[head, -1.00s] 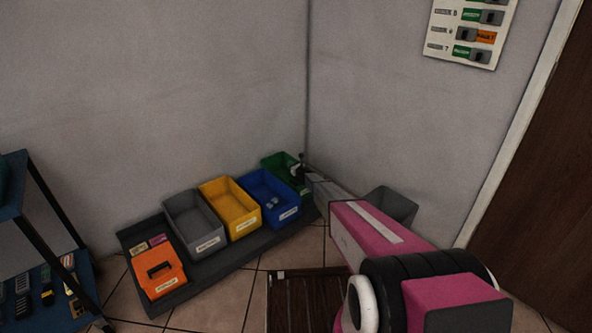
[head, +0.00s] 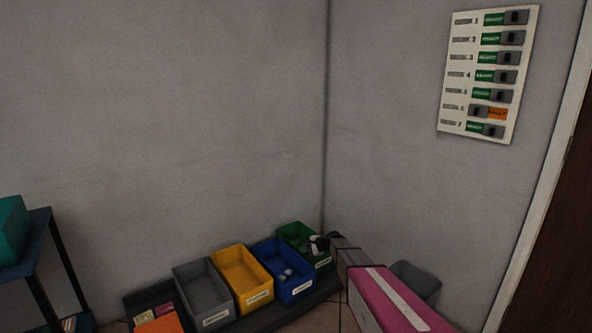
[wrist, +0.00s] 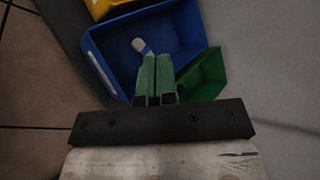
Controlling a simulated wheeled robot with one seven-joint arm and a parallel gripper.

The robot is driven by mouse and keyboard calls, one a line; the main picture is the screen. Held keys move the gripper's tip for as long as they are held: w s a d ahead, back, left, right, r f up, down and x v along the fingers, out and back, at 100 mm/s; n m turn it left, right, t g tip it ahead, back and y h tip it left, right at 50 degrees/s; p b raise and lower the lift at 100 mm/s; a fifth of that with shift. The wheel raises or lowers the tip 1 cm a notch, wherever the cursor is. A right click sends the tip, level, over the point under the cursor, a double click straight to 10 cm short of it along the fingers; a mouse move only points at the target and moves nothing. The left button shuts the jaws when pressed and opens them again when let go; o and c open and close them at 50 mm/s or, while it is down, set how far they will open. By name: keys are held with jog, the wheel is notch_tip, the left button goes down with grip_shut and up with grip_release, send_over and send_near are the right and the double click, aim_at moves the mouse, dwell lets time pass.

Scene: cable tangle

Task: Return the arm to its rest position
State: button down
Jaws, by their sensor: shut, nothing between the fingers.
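My gripper (head: 318,242) is at the far end of my pink and grey arm, in front of the green bin (head: 297,236) in the head view. In the wrist view my gripper (wrist: 154,100) shows two green fingers pressed together with nothing between them. The fingers reach over the near edge of the blue bin (wrist: 108,58), beside the green bin (wrist: 208,72). A small pale object (wrist: 141,46) lies inside the blue bin, apart from the fingers.
Grey (head: 201,314) and yellow (head: 262,297) bins stand left of the blue one on a dark mat. A grey waste bin (head: 424,281) is right of my arm. A switch panel (head: 487,73) hangs on the wall. A shelf (head: 57,262) stands far left.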

jog(key=s+d+r+n+g+h, duration=0.1)
jog(key=s+d+r+n+h, duration=0.2)
jog(key=s, duration=1)
jog(key=s+d+r+n+g+h, duration=0.2)
jog(key=s+d+r+n+h, duration=0.2)
jog(key=s+d, duration=0.3)
jog(key=s+d+r+n+g+h, duration=0.1)
jog(key=s+d+r+n+h, duration=0.2)
jog(key=s, duration=1.5)
jog(key=shift+s+d+r+n+g, duration=0.35)
jog(key=shift+d+r+n, duration=0.25)
jog(key=shift+d+r, duration=0.3)
